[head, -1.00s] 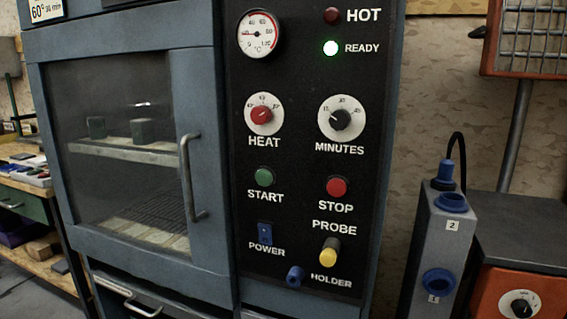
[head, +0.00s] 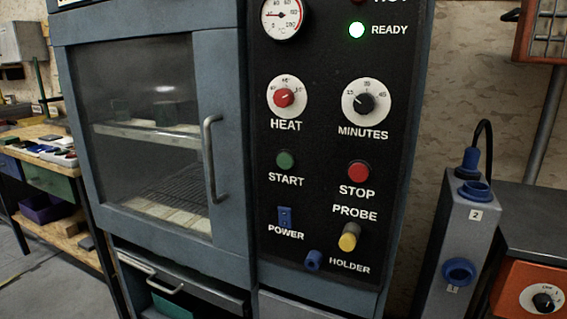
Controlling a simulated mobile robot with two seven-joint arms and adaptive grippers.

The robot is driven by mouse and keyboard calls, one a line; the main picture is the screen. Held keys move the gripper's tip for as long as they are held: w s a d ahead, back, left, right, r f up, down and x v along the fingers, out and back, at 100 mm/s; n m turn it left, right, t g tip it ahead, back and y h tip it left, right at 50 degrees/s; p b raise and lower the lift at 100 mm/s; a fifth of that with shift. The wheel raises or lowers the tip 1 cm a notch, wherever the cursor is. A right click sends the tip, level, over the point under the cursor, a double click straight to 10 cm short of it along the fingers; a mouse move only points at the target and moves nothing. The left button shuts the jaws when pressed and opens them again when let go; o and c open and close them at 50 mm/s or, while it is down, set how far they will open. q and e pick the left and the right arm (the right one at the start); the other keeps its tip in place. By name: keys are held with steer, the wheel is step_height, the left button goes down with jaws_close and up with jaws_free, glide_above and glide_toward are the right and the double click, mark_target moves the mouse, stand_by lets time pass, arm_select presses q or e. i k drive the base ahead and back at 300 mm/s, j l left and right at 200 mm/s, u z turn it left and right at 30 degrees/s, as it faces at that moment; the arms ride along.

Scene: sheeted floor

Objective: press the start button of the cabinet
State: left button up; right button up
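The cabinet (head: 244,210) stands upright in the middle of the head view, blue-grey with a black control panel on its right side. The green start button (head: 286,160) sits on the panel above the label START, left of the red stop button (head: 359,172). The red heat knob (head: 284,97) and the black minutes knob (head: 364,103) are above them. The green ready lamp (head: 356,30) is lit. The cabinet's glass door (head: 150,150) is closed, with a vertical handle (head: 211,160). Neither of my grippers is in view.
A blue power switch (head: 285,216) and a yellow probe plug (head: 349,237) are low on the panel. A drawer (head: 180,277) below the door stands partly open. A grey holder box (head: 457,250) stands at right, a workbench (head: 45,180) at left. Floor shows at lower left.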

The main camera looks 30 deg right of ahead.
mark_target(285, 161)
steer(key=i+j, duration=0.8)
steer(key=j+z, duration=0.1)
steer(key=z, duration=1.65)
